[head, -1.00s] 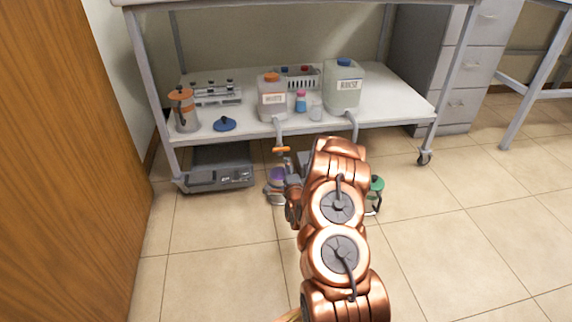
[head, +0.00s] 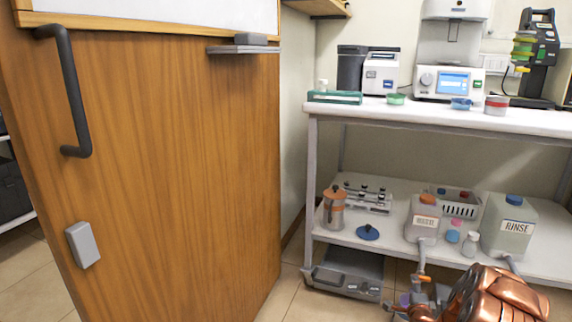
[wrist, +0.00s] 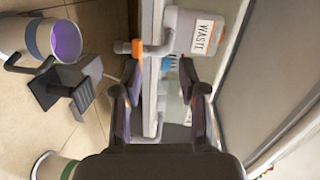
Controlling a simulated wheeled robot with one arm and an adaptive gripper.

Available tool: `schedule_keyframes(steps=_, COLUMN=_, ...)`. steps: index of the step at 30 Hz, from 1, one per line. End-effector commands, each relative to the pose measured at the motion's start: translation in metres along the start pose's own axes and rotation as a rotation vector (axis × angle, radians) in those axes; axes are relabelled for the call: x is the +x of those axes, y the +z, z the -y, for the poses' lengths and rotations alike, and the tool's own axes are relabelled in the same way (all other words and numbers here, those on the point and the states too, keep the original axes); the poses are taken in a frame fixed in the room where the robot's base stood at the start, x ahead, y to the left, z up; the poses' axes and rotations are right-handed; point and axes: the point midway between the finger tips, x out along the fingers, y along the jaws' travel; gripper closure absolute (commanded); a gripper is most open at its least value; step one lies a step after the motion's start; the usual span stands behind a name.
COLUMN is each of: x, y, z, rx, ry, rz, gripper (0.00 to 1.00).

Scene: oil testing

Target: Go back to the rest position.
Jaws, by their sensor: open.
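My gripper (wrist: 158,85) is open in the wrist view, its two dark fingers apart with nothing held between them. Beyond the fingers are the lower shelf edge and the waste container's orange-fitted spout. In the head view my copper arm is at the bottom right, low in front of the shelf, and hides most of the gripper. The waste container (head: 422,222) with an orange cap and the rinse container (head: 507,228) with a blue cap stand on the lower shelf.
A wooden door (head: 170,160) fills the left. A white bench (head: 420,118) carries instruments above. A purple-lined vessel (wrist: 66,40) and a green-banded vessel (wrist: 55,167) are close by in the wrist view. A grey device (head: 345,275) sits under the shelf.

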Motion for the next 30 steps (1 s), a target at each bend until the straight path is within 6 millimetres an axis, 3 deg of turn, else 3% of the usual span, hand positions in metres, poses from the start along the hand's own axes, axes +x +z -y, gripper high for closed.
schedule_keyframes(steps=1, x=-0.003, y=0.009, z=0.033, rx=-0.033, ry=0.025, rz=0.026, gripper=0.58)
schedule_keyframes(steps=7, x=-0.020, y=0.043, z=0.093, rx=-0.177, ry=0.150, rz=0.132, gripper=0.58)
schedule_keyframes(steps=14, x=-0.057, y=0.077, z=0.158, rx=-0.351, ry=0.286, rz=0.263, gripper=0.58)
schedule_keyframes(steps=23, x=-0.126, y=0.105, z=0.240, rx=-0.588, ry=0.442, rz=0.442, gripper=0.58)
schedule_keyframes(steps=30, x=-0.198, y=0.115, z=0.301, rx=-0.776, ry=0.561, rz=0.593, gripper=0.58)
